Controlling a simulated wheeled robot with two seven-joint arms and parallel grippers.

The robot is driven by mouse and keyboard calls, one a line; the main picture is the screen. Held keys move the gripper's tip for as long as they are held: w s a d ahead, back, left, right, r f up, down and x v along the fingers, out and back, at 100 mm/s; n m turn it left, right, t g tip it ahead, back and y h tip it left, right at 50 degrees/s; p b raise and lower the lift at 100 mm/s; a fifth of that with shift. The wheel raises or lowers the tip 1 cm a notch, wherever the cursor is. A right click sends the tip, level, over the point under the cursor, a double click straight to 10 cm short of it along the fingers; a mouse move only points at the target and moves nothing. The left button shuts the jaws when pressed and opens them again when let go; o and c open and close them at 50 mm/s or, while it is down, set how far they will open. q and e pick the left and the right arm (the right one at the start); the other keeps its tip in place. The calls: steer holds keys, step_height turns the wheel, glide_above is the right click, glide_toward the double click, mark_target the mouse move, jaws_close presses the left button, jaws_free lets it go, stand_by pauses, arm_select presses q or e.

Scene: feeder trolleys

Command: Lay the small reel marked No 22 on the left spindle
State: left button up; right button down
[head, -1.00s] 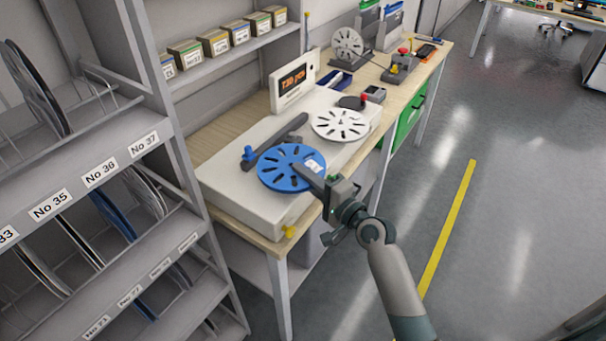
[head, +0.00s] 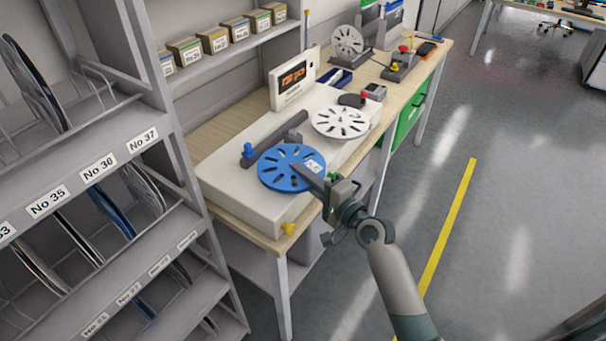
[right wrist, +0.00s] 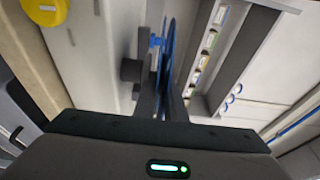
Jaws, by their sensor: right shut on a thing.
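A blue slotted reel (head: 278,169) with a small white label is over the near left end of the pale counting machine (head: 232,200). The label is too small to read. My right gripper (head: 304,174) is shut on the reel at its right side. In the right wrist view the blue reel (right wrist: 170,45) shows edge-on between the fingers (right wrist: 161,92), apart from the machine's top. The reel hides the left spindle in the head view, so I cannot tell how they line up. A white reel (head: 341,122) lies at the machine's other end. My left gripper is not in view.
A display (head: 292,77) stands behind the machine. A dark bar with a blue knob (head: 248,151) is beside the blue reel. A yellow knob (head: 288,228) is at the near corner. A rack of reels (head: 110,165) stands close at left; open floor is at right.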

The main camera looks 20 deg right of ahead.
steer(key=shift+f, duration=0.35)
